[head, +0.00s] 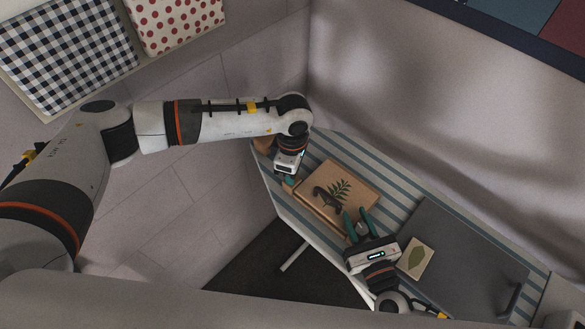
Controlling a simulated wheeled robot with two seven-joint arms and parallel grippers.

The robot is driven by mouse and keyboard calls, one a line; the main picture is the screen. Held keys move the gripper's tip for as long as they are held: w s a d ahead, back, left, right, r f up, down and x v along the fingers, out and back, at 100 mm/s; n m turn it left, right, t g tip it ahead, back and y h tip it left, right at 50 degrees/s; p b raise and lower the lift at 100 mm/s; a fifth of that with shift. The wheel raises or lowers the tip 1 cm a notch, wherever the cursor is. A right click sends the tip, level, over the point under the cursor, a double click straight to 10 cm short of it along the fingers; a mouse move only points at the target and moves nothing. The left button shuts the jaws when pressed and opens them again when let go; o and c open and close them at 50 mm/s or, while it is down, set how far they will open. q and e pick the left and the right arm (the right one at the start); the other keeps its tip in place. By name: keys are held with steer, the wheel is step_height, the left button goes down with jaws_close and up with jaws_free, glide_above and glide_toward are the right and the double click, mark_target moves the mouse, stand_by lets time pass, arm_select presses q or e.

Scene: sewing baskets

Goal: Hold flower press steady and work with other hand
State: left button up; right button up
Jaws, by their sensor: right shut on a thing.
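The flower press (358,181) is a flat tan wooden box with a green fern picture on its lid, lying on a striped cloth. A dark brown curved piece (324,198) shows on its lid. My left gripper (289,183) is at the press's left edge, pointing down; its fingers are mostly hidden, so its opening cannot be told. My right gripper (359,218) is at the press's near right corner, with its teal fingers around a small grey part. Whether that part belongs to the press cannot be told.
The striped cloth (392,190) covers the narrow table. A grey board (455,245) with a dark handle lies at the right. A cream card with a leaf (416,258) lies beside my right gripper. Checked (68,50) and red-dotted (178,22) cushions are at the upper left.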

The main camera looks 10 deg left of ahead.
arm_select(q)
steer(key=o, duration=1)
step_height(320, 180, up, 12)
steer(key=shift+r, duration=0.1)
arm_select(e)
steer(key=o, duration=1)
arm_select(q)
step_height(320, 180, up, 7)
steer(key=shift+f, duration=0.1)
